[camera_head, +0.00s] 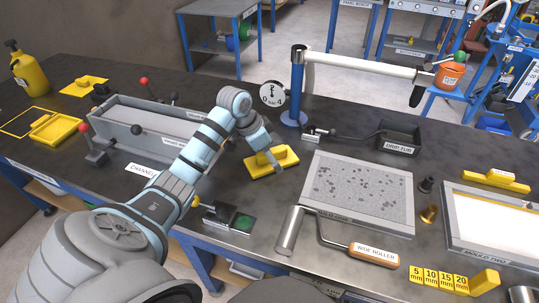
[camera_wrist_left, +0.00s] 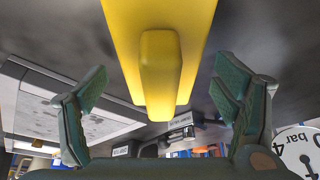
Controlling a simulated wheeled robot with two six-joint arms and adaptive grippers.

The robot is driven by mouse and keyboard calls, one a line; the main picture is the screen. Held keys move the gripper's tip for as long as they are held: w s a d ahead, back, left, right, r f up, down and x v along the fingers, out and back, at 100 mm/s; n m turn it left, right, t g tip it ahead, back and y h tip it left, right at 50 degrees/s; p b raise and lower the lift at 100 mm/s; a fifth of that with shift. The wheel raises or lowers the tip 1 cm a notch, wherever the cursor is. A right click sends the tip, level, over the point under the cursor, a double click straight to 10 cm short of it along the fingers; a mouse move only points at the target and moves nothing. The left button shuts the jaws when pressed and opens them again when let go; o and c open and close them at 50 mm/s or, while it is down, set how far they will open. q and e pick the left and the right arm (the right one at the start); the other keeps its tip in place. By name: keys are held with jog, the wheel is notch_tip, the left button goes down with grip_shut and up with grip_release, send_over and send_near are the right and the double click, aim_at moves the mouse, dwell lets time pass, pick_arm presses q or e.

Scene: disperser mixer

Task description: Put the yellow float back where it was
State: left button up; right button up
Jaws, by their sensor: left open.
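A yellow float (camera_head: 262,171) with a raised block handle lies on the dark bench, left of the speckled slab. My left gripper (camera_head: 268,155) is just above it. In the left wrist view the float's handle (camera_wrist_left: 160,72) shows between the two green fingers of my left gripper (camera_wrist_left: 163,85), with a gap on each side. The gripper is open and holds nothing. Other yellow floats lie at the far left (camera_head: 84,84) and on the right mould's edge (camera_head: 495,180). An empty yellow outline (camera_head: 26,121) is marked on the bench at the left. My right gripper is out of view.
A yellow tray-like piece (camera_head: 55,129) lies beside the outline. A grey channel mould (camera_head: 150,128) with levers stands behind my left arm. A blue post (camera_head: 297,85) and gauge (camera_head: 272,94) stand beyond the float. The speckled slab (camera_head: 358,190) and a wide roller (camera_head: 290,231) lie to the right.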

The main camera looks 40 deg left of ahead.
pick_arm(q)
jog(key=p+v, duration=0.3)
jog(key=v, duration=0.9)
jog(key=shift+r, duration=0.2)
